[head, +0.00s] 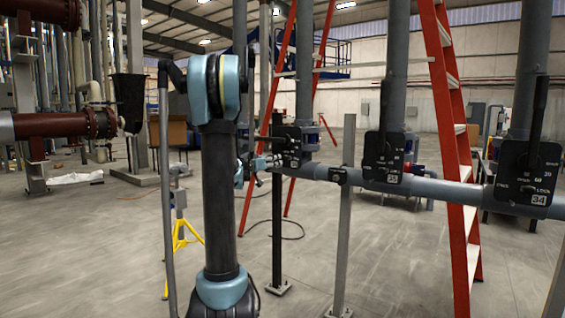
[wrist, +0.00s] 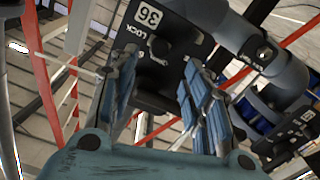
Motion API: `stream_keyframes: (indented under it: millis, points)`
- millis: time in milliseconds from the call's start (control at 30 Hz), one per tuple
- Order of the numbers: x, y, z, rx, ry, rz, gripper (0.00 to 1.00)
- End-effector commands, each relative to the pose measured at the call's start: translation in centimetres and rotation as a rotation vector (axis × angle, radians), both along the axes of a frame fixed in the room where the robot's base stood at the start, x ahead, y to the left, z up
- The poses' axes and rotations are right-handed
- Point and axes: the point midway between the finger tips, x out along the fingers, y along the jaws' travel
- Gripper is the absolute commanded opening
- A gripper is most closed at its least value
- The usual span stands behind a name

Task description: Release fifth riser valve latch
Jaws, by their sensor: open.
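A black valve plate (head: 287,137) sits on a grey riser just right of my arm in the head view. In the wrist view this plate (wrist: 185,42) carries the number 36 and the word LOCK. A black latch piece (wrist: 150,102) on it shows between my fingers. My gripper (head: 274,162) is at the plate's lower left in the head view. In the wrist view my gripper (wrist: 158,80) is open, with one blue padded finger on each side of the latch. I cannot tell whether either finger touches it.
Two more black valve plates, a middle one (head: 383,157) and one marked 34 (head: 527,178), stand to the right along the grey horizontal pipe (head: 450,190). A red ladder (head: 455,150) stands behind the pipe. A yellow stand (head: 184,240) is left of my arm. Grey posts (head: 344,225) support the pipe.

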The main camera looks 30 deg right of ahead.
Motion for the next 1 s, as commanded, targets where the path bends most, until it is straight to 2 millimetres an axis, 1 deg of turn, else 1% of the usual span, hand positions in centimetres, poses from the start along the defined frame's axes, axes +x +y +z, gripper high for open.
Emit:
stream_keyframes:
  millis: [33,200,400,500,700,967,1000]
  points:
    - [0.3,-1.0,0.0,0.0,0.0,-0.001,0.44]
    - [1.5,-3.7,0.0,0.0,0.0,-0.002,0.44]
    - [2.7,-6.6,0.0,0.0,0.0,-0.002,0.44]
    - [3.1,-7.6,0.0,0.0,0.0,0.0,0.44]
    - [3.6,-8.6,0.0,0.0,0.0,0.0,0.44]
    - [3.6,-8.7,0.0,0.0,0.0,0.001,0.44]
    - [3.6,-8.7,0.0,0.0,0.0,0.001,0.42]
